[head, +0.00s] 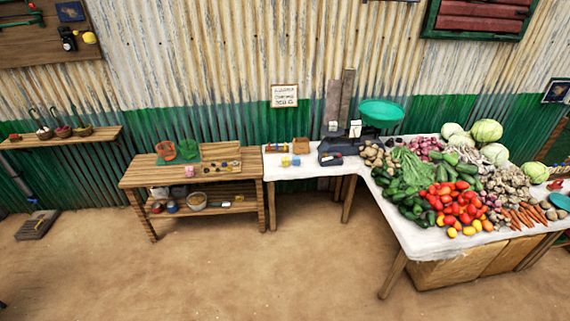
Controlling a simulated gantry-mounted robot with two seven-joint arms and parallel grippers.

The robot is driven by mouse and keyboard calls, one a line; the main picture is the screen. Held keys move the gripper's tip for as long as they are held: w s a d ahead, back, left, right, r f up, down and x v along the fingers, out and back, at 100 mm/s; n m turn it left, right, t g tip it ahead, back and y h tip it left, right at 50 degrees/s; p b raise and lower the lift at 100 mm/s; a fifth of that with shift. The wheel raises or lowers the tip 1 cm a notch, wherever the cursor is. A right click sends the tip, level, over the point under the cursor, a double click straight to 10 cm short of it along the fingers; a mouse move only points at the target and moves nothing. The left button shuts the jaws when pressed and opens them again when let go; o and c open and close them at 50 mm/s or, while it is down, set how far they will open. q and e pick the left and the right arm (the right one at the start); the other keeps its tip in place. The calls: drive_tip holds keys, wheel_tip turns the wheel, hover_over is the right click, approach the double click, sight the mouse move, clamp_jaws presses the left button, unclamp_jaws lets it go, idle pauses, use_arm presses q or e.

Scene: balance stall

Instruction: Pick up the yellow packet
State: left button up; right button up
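A small yellow packet (285,161) stands on the white-covered table (318,168), towards its left end. A small blue packet (296,161) is close on its right; I cannot tell whether they touch. Neither of my grippers is in view, and nothing is seen holding the yellow packet.
A brown box (301,145) stands behind the packets. A dark scale (340,150) with a green pan (381,112) is to the right. Heaped vegetables (450,190) cover the right table. A wooden bench (192,181) with a pink block (189,171) is on the left. The front floor is clear.

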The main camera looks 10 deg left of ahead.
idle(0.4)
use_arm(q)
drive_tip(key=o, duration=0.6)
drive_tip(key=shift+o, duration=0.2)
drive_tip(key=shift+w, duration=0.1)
